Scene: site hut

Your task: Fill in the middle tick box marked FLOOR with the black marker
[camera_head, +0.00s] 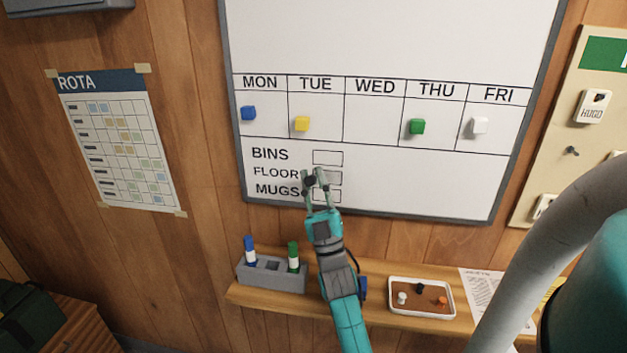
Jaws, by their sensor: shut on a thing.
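The whiteboard (440,185) hangs on the wood wall and has three tick boxes, beside BINS, FLOOR and MUGS. The middle FLOOR box (335,178) is partly hidden by my gripper and looks greyish; I cannot tell whether that is ink or shadow. The BINS box (328,158) is empty. The MUGS box (333,196) is partly covered by my gripper. My gripper (317,181) is shut on the black marker, at the left end of the FLOOR box. The marker is mostly hidden; only a dark part shows at the fingers. I cannot tell whether its tip touches the board.
A grey holder (272,277) on the shelf (380,312) has a blue marker (250,251), an empty middle slot and a green marker (293,256). A white-rimmed tray (421,310) with small pegs stands right of my arm. Coloured magnets sit above the tick boxes.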

